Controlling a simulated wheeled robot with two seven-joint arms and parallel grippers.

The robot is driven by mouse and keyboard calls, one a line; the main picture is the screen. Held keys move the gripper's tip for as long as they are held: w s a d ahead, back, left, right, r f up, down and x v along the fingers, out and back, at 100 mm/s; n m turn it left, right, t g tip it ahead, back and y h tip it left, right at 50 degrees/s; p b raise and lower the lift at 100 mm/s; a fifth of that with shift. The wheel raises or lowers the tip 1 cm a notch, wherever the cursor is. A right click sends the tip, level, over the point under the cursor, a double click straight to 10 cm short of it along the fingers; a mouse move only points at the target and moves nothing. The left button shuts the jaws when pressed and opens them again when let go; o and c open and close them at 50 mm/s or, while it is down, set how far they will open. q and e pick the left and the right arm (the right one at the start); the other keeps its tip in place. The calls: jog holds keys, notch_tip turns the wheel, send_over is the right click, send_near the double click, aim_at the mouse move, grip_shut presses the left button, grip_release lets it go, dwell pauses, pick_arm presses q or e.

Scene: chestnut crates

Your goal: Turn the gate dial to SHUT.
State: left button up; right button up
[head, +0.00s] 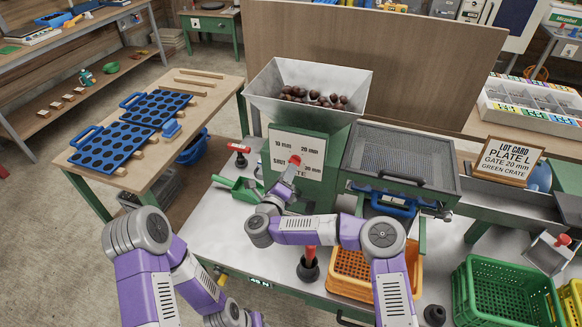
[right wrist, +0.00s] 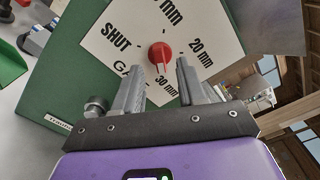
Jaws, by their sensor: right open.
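The gate dial is a red knob (head: 295,160) on a white label plate (head: 310,150) on the green hopper's front. In the right wrist view, the red knob (right wrist: 160,53) sits amid SHUT, 10 mm, 20 mm and 30 mm marks. Its ridge appears to point toward the 30 mm mark, away from SHUT. My right gripper (head: 290,174) is in front of the plate. In the wrist view its open fingers (right wrist: 170,68) are just short of the knob, not visibly gripping it. My left arm shows at the lower left, but its gripper is out of view.
The hopper (head: 355,82) holds chestnuts. A red-handled item (head: 310,258) stands below my right arm. A sieve (head: 400,160), an orange crate (head: 350,272) and a green crate (head: 500,293) are to the right.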

aim_at(295, 162)
jog(key=shift+x, duration=2.2)
jog(key=shift+c, duration=0.4)
jog(key=c, duration=0.6)
jog(key=shift+n, duration=0.3)
